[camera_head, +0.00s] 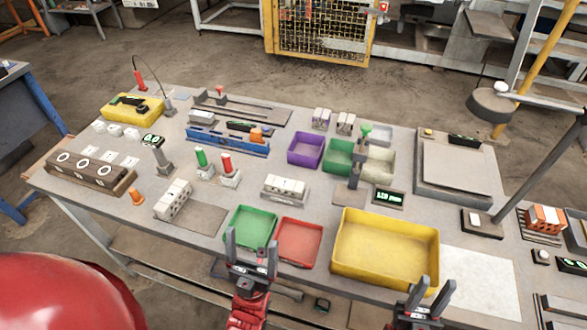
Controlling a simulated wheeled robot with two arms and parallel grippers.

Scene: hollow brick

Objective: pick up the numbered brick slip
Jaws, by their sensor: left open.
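I cannot make out a number on any brick piece, so I cannot tell which thing is the numbered brick slip. An orange hollow brick (546,218) sits on a small rack at the far right. My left gripper (251,243) is open and empty, its fingers pointing up the picture in front of the green tray (250,227) and the red tray (299,242). My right gripper (436,284) has its two fingers apart with nothing between them. It is at the lower right, by the front right corner of the yellow tray (386,250).
The workbench is crowded. White block rows (173,198) and (285,186), a dark holder with white rings (88,169), purple bin (306,149) and upright green and red cylinders stand on it. A lamp post (529,168) rises at right. A white sheet (477,282) lies bare.

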